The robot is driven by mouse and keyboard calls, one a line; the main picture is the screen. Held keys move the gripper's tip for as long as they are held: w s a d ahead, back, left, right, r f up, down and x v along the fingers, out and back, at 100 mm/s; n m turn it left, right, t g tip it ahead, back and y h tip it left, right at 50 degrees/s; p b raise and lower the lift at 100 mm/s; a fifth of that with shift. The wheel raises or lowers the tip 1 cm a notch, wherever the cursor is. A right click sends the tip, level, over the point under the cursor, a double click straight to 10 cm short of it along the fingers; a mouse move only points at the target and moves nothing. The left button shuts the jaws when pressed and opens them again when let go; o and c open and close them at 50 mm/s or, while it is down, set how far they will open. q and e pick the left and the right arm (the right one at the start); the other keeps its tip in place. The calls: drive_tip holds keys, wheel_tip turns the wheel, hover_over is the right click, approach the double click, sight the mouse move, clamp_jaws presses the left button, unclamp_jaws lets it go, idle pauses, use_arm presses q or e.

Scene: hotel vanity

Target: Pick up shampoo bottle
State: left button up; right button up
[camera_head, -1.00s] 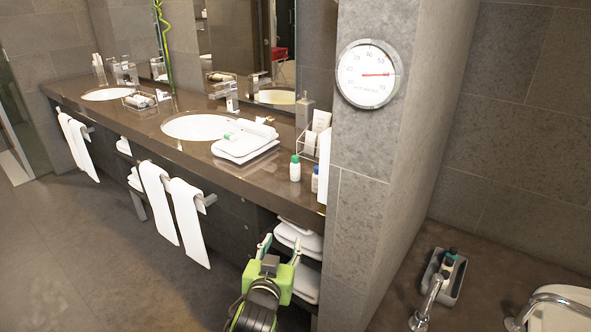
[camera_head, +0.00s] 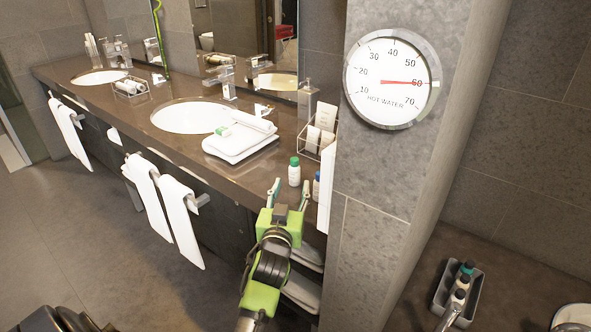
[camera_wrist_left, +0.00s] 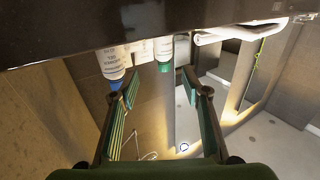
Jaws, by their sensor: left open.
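A white bottle with a green cap (camera_head: 294,172) stands upright near the front edge of the counter. A second white bottle with a blue cap (camera_head: 316,187) stands to its right, partly hidden by the wall corner. My left gripper (camera_head: 290,191) is open and empty at the counter's front edge, just in front of the green-capped bottle. The left wrist view looks upside down. There the green-capped bottle (camera_wrist_left: 165,50) shows beyond the open fingers, roughly between them, and the blue-capped bottle (camera_wrist_left: 113,62) is near the left finger. Neither bottle is clearly touched. My right gripper is not seen.
The dark counter (camera_head: 262,178) holds folded white towels (camera_head: 238,145) left of the bottles and a wire rack (camera_head: 308,142) behind them. A stone wall (camera_head: 375,170) closes off the right side. White towels hang along the counter front. A sink (camera_head: 192,118) lies farther left.

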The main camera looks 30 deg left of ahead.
sight(294, 170)
use_arm(q)
drive_tip(key=x, duration=0.5)
drive_tip(key=shift+w+a+r+p, duration=0.15)
drive_tip(key=shift+w+a+p, duration=0.2)
drive_tip(key=shift+w, duration=0.1)
drive_tip(key=x, duration=0.4)
drive_tip(key=shift+w+a, duration=0.1)
drive_tip(key=shift+a, duration=0.15)
clamp_jaws()
